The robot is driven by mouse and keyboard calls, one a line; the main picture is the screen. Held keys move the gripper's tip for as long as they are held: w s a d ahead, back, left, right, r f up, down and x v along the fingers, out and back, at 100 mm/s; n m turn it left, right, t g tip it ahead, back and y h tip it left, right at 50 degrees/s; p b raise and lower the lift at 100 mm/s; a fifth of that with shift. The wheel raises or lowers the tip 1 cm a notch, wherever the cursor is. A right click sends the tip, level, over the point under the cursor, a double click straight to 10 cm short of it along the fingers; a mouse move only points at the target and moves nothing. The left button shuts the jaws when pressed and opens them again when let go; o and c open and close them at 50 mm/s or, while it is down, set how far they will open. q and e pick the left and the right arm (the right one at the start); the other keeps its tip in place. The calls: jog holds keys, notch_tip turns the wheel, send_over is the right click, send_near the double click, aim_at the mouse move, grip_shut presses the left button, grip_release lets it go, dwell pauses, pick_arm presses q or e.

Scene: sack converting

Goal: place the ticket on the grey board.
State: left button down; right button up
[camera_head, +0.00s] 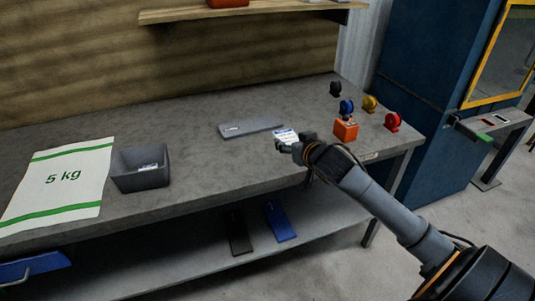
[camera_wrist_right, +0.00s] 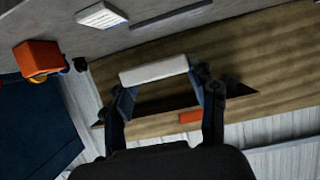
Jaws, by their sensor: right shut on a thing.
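My right gripper (camera_head: 283,147) is over the grey bench and shut on a white ticket (camera_head: 285,136) with blue print. In the right wrist view the ticket (camera_wrist_right: 153,72) shows as a pale bar between the tips of my right gripper (camera_wrist_right: 160,85). The grey board (camera_head: 245,128) lies flat on the bench, just left of and beyond the ticket. A strip of the board (camera_wrist_right: 172,14) shows at the top of the right wrist view. The ticket looks apart from the board, but its height is hard to tell. My left gripper is not in view.
An orange block (camera_head: 345,130) and several coloured round pieces stand at the right. A printed white pad (camera_wrist_right: 102,15) lies between block and board. A grey bin (camera_head: 125,177) and a 5 kg sack (camera_head: 62,180) are at the left. Bench between bin and board is clear.

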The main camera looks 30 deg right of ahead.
jog(key=w+f, duration=0.1)
jog(key=w, duration=0.1)
jog(key=w+f, duration=0.1)
jog(key=w, duration=0.1)
jog(key=w+f, duration=0.1)
jog(key=w, duration=0.1)
jog(key=shift+w+a, duration=0.1)
jog(key=shift+w, duration=0.3)
send_over(268, 159)
jog(key=f, duration=0.5)
jog(key=shift+s, duration=0.35)
jog(key=f, duration=0.3)
jog(key=shift+w, duration=0.4)
jog(key=shift+f, duration=0.15)
jog(key=shift+f, duration=0.2)
jog(key=o, duration=1.1)
jog(key=shift+o, duration=0.2)
